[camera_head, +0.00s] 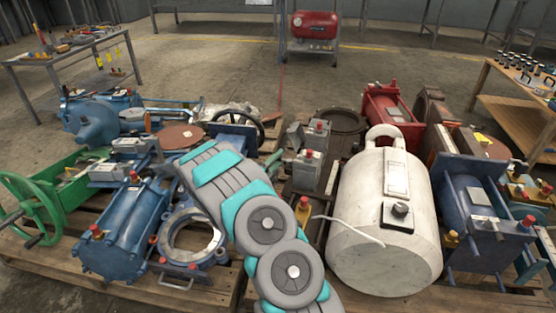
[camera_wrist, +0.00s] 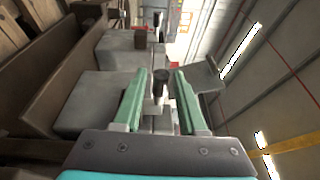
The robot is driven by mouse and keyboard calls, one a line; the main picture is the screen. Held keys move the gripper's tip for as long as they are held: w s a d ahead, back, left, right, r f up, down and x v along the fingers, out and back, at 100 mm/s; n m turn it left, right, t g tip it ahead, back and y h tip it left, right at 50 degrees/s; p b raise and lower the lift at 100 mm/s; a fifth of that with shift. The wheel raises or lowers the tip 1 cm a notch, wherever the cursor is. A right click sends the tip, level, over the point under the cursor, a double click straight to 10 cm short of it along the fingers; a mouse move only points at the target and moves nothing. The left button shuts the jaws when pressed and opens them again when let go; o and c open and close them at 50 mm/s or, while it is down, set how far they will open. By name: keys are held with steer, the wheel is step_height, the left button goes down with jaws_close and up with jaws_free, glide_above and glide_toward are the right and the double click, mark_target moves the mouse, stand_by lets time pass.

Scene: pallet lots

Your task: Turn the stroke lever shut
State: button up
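In the wrist view my gripper (camera_wrist: 160,74) shows two green fingers standing apart, with a visible gap on each side. A small lever with a black knob (camera_wrist: 160,84) stands between them, apparently touching neither finger; it may be the stroke lever. Grey metal blocks (camera_wrist: 95,103) lie beside and beyond the left finger. A flat grey plate (camera_wrist: 201,76) is just right of the right finger. In the head view my grey and teal arm reaches to the upper left toward the blue machinery (camera_head: 126,228). My fingertips and the lever cannot be made out there.
A white tank (camera_head: 385,225) and a blue cylinder unit (camera_head: 484,215) stand to the right on pallets. A green handwheel (camera_head: 32,210) is at far left. A tool table (camera_head: 72,48) and a wooden bench (camera_head: 515,90) stand behind. The floor beyond the pallets is mostly clear.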

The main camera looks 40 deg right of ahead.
jaws_close()
steer(key=shift+w+f+m+g, duration=0.1)
steer(key=shift+m+g, duration=0.3)
steer(key=shift+g, duration=0.3)
steer(key=shift+w+d+m+g+h, duration=0.1)
steer(key=shift+d+m+g+h, duration=0.1)
steer(key=shift+m+g+h, duration=0.4)
steer(key=m+g+b, duration=0.1)
steer(key=m+g, duration=0.1)
steer(key=g, duration=0.1)
steer(key=d+m+g+y+b, duration=0.1)
steer(key=m+g, duration=0.1)
steer(key=g, duration=0.1)
steer(key=d+m+g+b, duration=0.1)
steer(key=g, duration=0.2)
steer(key=shift+w+d+m+g, duration=0.15)
steer(key=shift+w+m+g, duration=0.05)
steer(key=shift+m+g, duration=0.2)
steer(key=shift+g+y+b, duration=0.3)
steer(key=shift+b, duration=0.1)
